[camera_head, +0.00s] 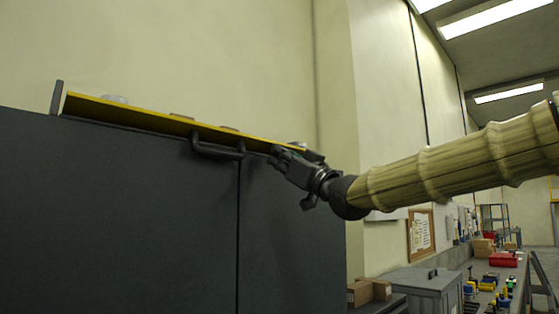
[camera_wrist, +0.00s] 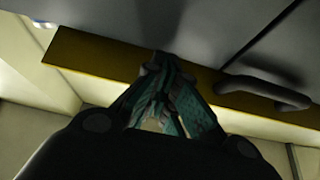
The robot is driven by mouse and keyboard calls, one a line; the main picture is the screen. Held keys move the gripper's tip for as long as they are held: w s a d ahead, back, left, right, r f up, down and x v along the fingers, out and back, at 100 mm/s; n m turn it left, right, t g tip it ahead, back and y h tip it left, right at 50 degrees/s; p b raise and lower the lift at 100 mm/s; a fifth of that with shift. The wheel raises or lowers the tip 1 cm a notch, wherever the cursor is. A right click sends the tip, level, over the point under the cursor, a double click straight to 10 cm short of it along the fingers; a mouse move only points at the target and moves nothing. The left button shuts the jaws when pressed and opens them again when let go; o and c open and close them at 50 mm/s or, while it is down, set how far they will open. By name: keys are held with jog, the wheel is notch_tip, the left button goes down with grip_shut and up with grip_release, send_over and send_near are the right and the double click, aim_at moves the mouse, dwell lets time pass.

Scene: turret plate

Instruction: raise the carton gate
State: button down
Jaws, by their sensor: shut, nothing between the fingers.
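A long yellow-edged panel (camera_head: 135,111), which looks like the carton gate, lies along the top of a dark grey cabinet. It slopes down to the right in the head view. A dark bar handle (camera_head: 218,153) sits at the panel's front edge. My gripper (camera_head: 276,157) is at the panel's right end, right of the handle, with its fingers shut and empty. In the wrist view the fingertips (camera_wrist: 163,62) meet against or just in front of the yellow strip (camera_wrist: 95,58), with the handle (camera_wrist: 262,92) to their right. Whether they touch the panel I cannot tell.
The dark cabinet front (camera_head: 120,210) fills the lower left. A short grey upright (camera_head: 56,97) stands at the panel's left end, and pale round items (camera_head: 115,99) show above the panel. A grey box (camera_head: 425,284), cartons (camera_head: 370,291) and a cluttered bench stand at right.

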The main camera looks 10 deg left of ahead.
aim_at(276, 143)
jog(key=shift+w+a+r+p, duration=0.15)
jog(key=shift+r+p, duration=0.45)
jog(key=shift+r, duration=0.35)
jog(key=shift+w+a+r+p, duration=0.15)
jog(key=shift+r+p, duration=0.45)
jog(key=shift+r, duration=0.3)
jog(key=shift+p+x, duration=0.65)
jog(key=shift+x, duration=0.2)
jog(key=shift+w+a+r+p, duration=0.3)
jog(key=shift+a+r+p, duration=0.1)
jog(key=shift+a, duration=0.1)
jog(key=shift+s+d+f+b, duration=0.1)
jog(key=shift+f+b, duration=0.2)
jog(key=r+b+v, duration=0.1)
jog(key=b+v, duration=0.2)
jog(key=v, duration=0.5)
jog(key=shift+s+d+b, duration=0.2)
jog(key=shift+d+b, duration=0.1)
jog(key=shift+b, duration=0.05)
jog(key=shift+r, duration=0.15)
